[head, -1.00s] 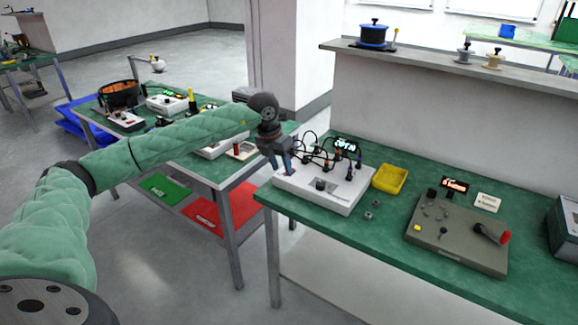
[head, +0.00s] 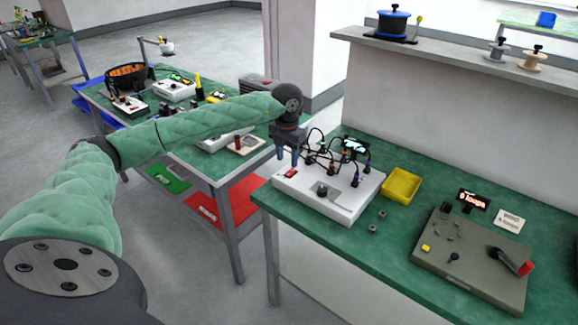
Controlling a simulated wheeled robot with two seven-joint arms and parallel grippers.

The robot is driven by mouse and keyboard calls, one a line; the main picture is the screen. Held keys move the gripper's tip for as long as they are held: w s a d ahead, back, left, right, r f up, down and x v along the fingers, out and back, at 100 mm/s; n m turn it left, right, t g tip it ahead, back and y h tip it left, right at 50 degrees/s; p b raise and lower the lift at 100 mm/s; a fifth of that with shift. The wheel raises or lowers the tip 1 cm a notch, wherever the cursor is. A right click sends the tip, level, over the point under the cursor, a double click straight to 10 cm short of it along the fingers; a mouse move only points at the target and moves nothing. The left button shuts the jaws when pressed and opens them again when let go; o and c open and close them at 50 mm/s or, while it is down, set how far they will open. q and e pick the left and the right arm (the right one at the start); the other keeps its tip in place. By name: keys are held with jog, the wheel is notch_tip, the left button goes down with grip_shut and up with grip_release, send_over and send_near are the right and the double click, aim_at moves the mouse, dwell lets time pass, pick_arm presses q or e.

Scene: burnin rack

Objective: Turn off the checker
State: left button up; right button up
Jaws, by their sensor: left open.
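A white box (head: 340,203), which looks like the checker, sits at the left end of the green bench. It has a dark knob (head: 322,191), a slot on its top and a red switch (head: 290,173) near its left corner. Black cables and plugs (head: 335,160) stand along its back, with a small lit display (head: 355,146) behind them. My left gripper (head: 287,157) is open and points down, with its fingertips just above and behind the red switch. They look apart from it, but the exact gap is hard to tell. My right gripper is not in view.
A yellow tray (head: 402,185) stands right of the box, with small metal nuts (head: 377,222) in front. A grey-green panel (head: 470,262) with a red-tipped lever lies farther right. A second bench (head: 216,172) with other boxes stands at left, under my left arm.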

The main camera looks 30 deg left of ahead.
aim_at(288, 175)
pick_arm(q)
jog(key=f, duration=0.4)
jog(key=shift+w+p, duration=0.2)
jog(key=shift+p, duration=0.2)
jog(key=shift+s+f, duration=0.1)
jog(key=shift+f, duration=0.55)
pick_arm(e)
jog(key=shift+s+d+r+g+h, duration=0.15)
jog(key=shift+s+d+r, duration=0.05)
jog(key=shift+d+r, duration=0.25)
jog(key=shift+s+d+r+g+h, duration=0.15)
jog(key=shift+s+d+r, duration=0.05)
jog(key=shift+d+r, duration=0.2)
pick_arm(q)
jog(key=shift+c, duration=0.4)
